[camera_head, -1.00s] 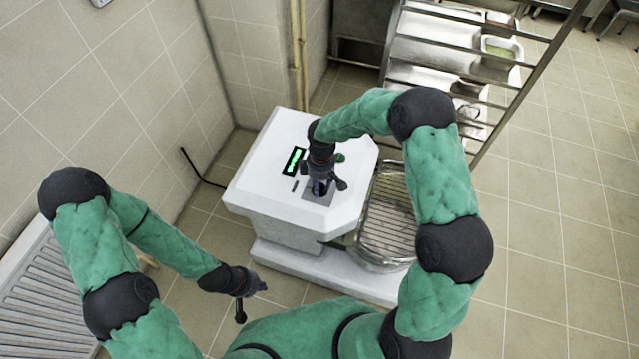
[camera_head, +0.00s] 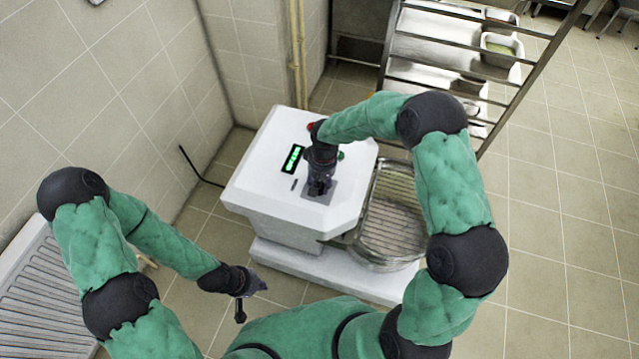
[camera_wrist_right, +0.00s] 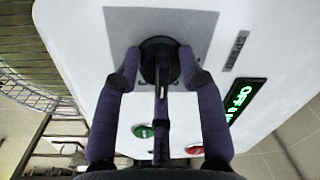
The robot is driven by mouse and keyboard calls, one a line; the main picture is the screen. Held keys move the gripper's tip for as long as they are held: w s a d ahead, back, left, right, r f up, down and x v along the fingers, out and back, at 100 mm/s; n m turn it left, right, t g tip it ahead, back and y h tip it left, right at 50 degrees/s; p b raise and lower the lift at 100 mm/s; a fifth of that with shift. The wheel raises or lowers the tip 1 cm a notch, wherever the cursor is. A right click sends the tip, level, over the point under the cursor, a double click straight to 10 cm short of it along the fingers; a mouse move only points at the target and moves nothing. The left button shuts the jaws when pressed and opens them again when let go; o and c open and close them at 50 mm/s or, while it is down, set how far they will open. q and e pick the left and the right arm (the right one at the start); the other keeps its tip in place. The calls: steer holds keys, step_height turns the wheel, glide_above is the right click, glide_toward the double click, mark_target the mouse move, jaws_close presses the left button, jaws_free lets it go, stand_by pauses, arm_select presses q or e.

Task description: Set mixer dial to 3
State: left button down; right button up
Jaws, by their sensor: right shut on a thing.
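The white mixer (camera_head: 260,190) stands on the floor near the wall corner. Its black dial (camera_wrist_right: 160,60) sits on a grey plate (camera_wrist_right: 200,25) on the top face. My right gripper (camera_head: 318,190) is over that plate; in the right wrist view (camera_wrist_right: 160,78) its fingers are shut around the dial. A lit green display (camera_wrist_right: 240,103) reads "OFF", with further characters I cannot make out; it also shows in the head view (camera_head: 292,159). The dial's pointer setting is hidden by the fingers. My left gripper (camera_head: 250,300) hangs low at the left, away from the mixer; its jaw state is unclear.
A green button (camera_wrist_right: 142,131) and a red button (camera_wrist_right: 194,149) lie close to the dial. A wire-guarded bowl (camera_head: 388,225) is on the mixer's right side. A metal rack (camera_head: 460,60) stands behind, and a radiator (camera_head: 40,300) is at the left.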

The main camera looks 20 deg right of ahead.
mark_target(322, 188)
steer(key=m, duration=0.2)
steer(key=m+b, duration=0.1)
steer(key=m, duration=0.1)
steer(key=s+m+b, duration=0.1)
steer(key=m, duration=0.1)
steer(key=shift+a+f, duration=0.1)
steer(key=shift+f, duration=0.2)
steer(key=shift+m, duration=0.3)
steer(key=o, duration=1.1)
steer(key=shift+w, duration=0.1)
steer(key=shift+o, duration=0.2)
steer(key=shift+w+r, duration=0.1)
steer(key=shift+r, duration=0.05)
steer(key=shift+w+r, duration=0.1)
steer(key=shift+r, duration=0.05)
steer(key=shift+r, duration=0.3)
step_height(322, 188, up, 11)
steer(key=shift+s+d, duration=0.25)
steer(key=shift+d, duration=0.1)
steer(key=shift+s, duration=0.1)
